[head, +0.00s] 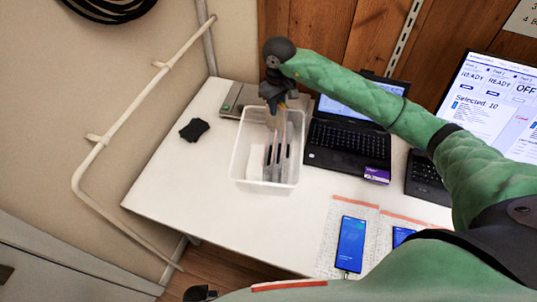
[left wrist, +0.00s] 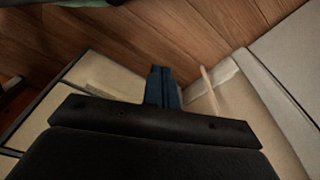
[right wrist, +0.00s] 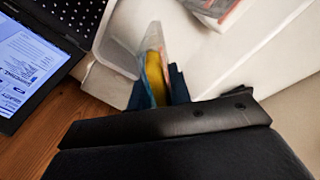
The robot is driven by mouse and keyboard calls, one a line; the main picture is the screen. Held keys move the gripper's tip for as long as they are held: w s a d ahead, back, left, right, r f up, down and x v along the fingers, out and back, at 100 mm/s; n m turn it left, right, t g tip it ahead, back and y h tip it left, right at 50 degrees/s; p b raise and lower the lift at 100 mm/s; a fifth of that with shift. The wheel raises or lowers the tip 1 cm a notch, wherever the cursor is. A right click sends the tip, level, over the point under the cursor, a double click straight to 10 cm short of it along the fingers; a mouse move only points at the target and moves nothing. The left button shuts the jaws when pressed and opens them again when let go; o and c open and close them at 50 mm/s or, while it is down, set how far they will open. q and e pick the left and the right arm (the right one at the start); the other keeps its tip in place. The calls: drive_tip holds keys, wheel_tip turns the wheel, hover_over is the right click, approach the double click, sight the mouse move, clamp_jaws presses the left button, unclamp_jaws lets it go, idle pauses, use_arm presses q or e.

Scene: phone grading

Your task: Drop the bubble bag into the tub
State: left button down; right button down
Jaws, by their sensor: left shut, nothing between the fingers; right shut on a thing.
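The clear plastic tub (head: 238,160) stands on the white table in the head view. Several bagged phones (head: 276,157) stand inside it. My right gripper (head: 275,102) is over the tub's back part and is shut on a bubble bag (head: 276,119), which hangs down toward the tub's inside. In the right wrist view the bag (right wrist: 154,68), with a yellow patch, is pinched between the blue fingers (right wrist: 160,88). Whether its lower end touches anything in the tub cannot be told. My left gripper (left wrist: 164,82) is shut and empty, over the wooden floor in the left wrist view.
A black laptop (head: 345,140) stands right of the tub, with a purple card (head: 376,175) at its corner. A grey device (head: 232,97) lies behind the tub. A black cloth-like item (head: 194,130) lies to the left.

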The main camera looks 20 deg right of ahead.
use_arm(q)
drive_tip(key=shift+w, duration=0.15)
use_arm(e)
drive_tip(key=shift+f, duration=0.2)
drive_tip(key=c, duration=1.2)
unclamp_jaws()
use_arm(q)
drive_tip(key=shift+s+f, duration=0.1)
drive_tip(key=shift+s, duration=0.1)
wheel_tip(320, 180, up, 10)
drive_tip(key=w+d+b, duration=0.2)
drive_tip(key=b, duration=0.1)
drive_tip(key=shift+f, duration=0.25)
use_arm(e)
wheel_tip(320, 180, up, 8)
drive_tip(key=shift+f, duration=0.1)
use_arm(q)
drive_tip(key=shift+w, duration=0.15)
use_arm(e)
drive_tip(key=shift+f, duration=0.1)
